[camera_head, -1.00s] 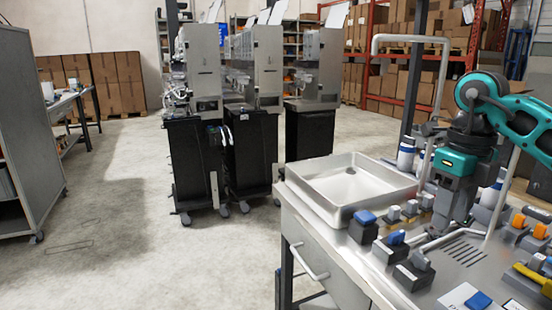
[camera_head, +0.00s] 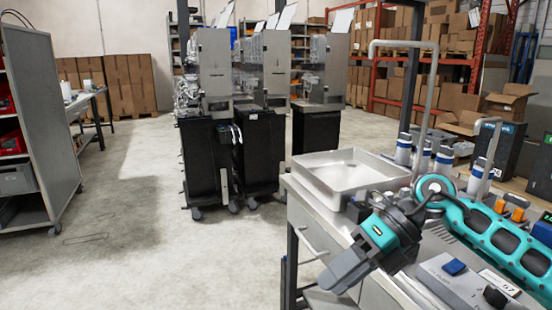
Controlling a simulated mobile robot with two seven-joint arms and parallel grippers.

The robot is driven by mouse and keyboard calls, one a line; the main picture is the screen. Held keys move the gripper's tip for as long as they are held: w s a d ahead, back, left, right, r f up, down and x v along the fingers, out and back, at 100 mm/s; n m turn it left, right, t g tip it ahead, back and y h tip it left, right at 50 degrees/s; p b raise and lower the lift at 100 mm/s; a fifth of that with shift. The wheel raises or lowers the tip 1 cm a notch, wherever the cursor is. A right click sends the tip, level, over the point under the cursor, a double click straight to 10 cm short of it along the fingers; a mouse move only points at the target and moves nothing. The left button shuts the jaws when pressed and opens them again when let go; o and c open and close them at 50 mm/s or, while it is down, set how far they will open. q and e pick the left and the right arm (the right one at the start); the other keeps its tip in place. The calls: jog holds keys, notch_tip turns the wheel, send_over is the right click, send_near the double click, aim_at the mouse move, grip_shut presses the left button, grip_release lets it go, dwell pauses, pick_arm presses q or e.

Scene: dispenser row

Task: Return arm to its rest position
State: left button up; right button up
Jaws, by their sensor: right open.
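My right arm (camera_head: 485,235) is teal and black and comes in from the right over the steel workbench (camera_head: 315,215). My right gripper (camera_head: 345,270) points down and to the left, beyond the front edge of the bench. Nothing shows between its dark fingers, and it is open. The fingertips are seen from the side, so the gap between them is hard to make out. The arm hides much of the bench top behind it. My left gripper is not in view.
A metal tray (camera_head: 345,174) sits on the bench's far end. Several white bottles with blue bands (camera_head: 403,149) stand behind. A control box with a blue button (camera_head: 455,267) is at the near right. Dispensers on black cabinets (camera_head: 205,165) stand beyond. The floor (camera_head: 150,230) left of the bench is clear.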

jog(key=s+a+m+t+y, duration=0.1)
jog(key=s+a+m+y, duration=0.25)
jog(key=a+y, duration=0.45)
jog(key=w+d+f+m+t+h, duration=0.1)
jog(key=d+f+m+t+h, duration=0.55)
jog(key=m, duration=0.85)
jog(key=w+d+f+m+t+h, duration=0.1)
jog(key=d+f+m+t+h, duration=0.25)
jog(key=f+m+t, duration=0.75)
jog(key=s+d+f+m+g+h, duration=0.2)
jog(key=s+f+m+h, duration=0.1)
jog(key=s+f+m, duration=0.2)
jog(key=s+d+f+m+g+h, duration=0.2)
jog(key=s+d+f+m+g, duration=0.1)
jog(key=s+f+m, duration=0.2)
jog(key=shift+s+d+f+h, duration=0.35)
jog(key=shift+s+f, duration=0.2)
jog(key=shift+s, duration=0.7)
jog(key=shift+m+g, duration=0.25)
